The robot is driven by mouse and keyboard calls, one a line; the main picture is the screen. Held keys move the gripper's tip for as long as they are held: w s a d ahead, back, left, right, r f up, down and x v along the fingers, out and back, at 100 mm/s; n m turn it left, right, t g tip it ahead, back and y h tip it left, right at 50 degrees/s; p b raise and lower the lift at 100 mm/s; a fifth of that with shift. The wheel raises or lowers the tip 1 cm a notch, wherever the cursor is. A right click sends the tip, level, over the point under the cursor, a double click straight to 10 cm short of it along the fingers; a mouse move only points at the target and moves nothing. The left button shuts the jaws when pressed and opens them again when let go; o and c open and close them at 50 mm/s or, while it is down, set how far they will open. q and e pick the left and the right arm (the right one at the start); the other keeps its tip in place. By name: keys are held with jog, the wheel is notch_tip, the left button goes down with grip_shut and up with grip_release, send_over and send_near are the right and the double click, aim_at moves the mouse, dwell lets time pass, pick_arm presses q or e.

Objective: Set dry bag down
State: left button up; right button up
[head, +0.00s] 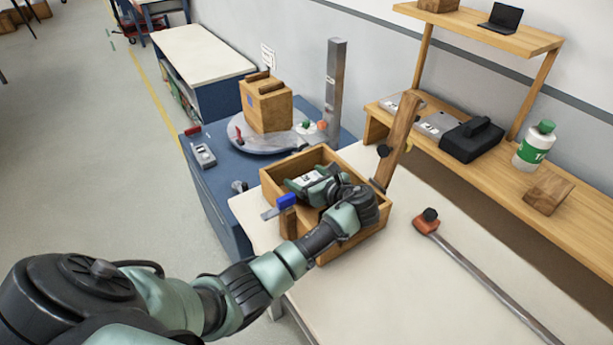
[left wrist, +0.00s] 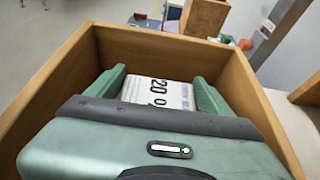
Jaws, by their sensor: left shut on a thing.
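My left gripper (head: 300,184) reaches down into an open wooden box (head: 362,243) on the cream tabletop. It is shut on a white packet with dark print (head: 311,177), which I take to be the dry bag. In the left wrist view the packet (left wrist: 158,93) sits between the two green fingers (left wrist: 158,96), with the box walls (left wrist: 262,105) around them. Whether the packet touches the box floor I cannot tell. My right gripper is not in view.
A blue clamp-like part (head: 287,201) is at the box's near left side. A wooden post (head: 398,140) rises at its right back. A long rod with an orange head (head: 427,225) lies right on the table.

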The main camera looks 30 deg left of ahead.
pick_arm(q)
jog(key=o, duration=1.3)
jog(key=shift+s+f, duration=0.1)
jog(key=shift+f, duration=0.2)
jog(key=shift+r, duration=0.1)
jog(key=shift+r, duration=0.3)
jog(key=v, duration=1.2)
jog(key=shift+r+b, duration=0.3)
jog(key=shift+r, duration=0.15)
